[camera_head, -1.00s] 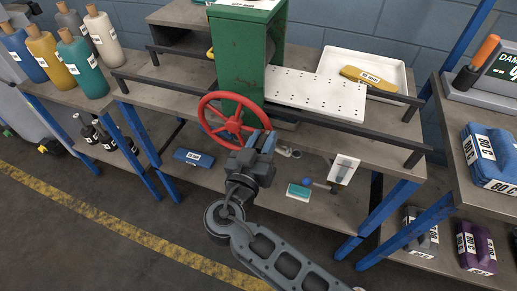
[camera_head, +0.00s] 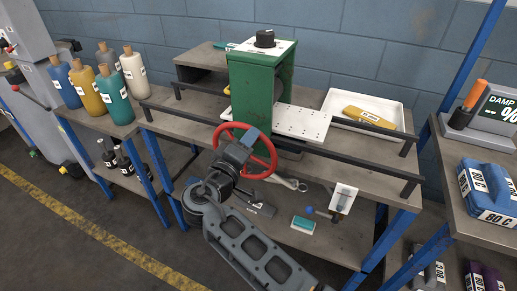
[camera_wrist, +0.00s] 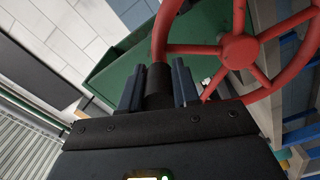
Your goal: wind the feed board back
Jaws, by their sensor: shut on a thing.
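The feed board (camera_head: 303,123), a white plate with small holes, sticks out to the right of the green housing (camera_head: 252,95), over the dark rails. The red handwheel (camera_head: 273,156) is on the front of the housing. My gripper (camera_head: 248,140) is at the upper part of the wheel. In the wrist view, its two blue fingers are shut around the dark handle (camera_wrist: 158,80) at the rim of the red wheel (camera_wrist: 238,50).
Dark rails (camera_head: 360,158) run along the bench. Bottles (camera_head: 113,98) stand left. A side bench with blue packs (camera_head: 487,190) stands right.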

